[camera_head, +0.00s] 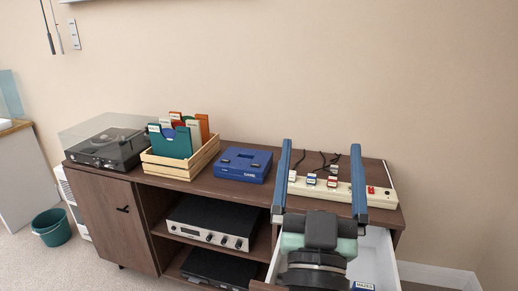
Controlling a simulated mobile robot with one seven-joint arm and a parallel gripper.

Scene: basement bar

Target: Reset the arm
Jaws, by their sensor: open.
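My gripper (320,146) is open, its two long blue fingers spread wide and pointing away from me toward the wall. Its dark wrist is over the open white drawer (376,247) at the right of the brown cabinet (105,212). In the picture, the fingers frame part of a cream power strip (345,190) with several labelled plugs and a red switch. Nothing shows held between the fingers. My wrist hides much of the drawer; a blue labelled item (362,287) shows at its bottom edge.
On the cabinet top are a turntable (107,147), a wooden crate (183,170) of record sleeves and a blue box (243,164). A silver receiver (213,222) sits on a shelf below. A teal bin (52,228) stands on the floor at left.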

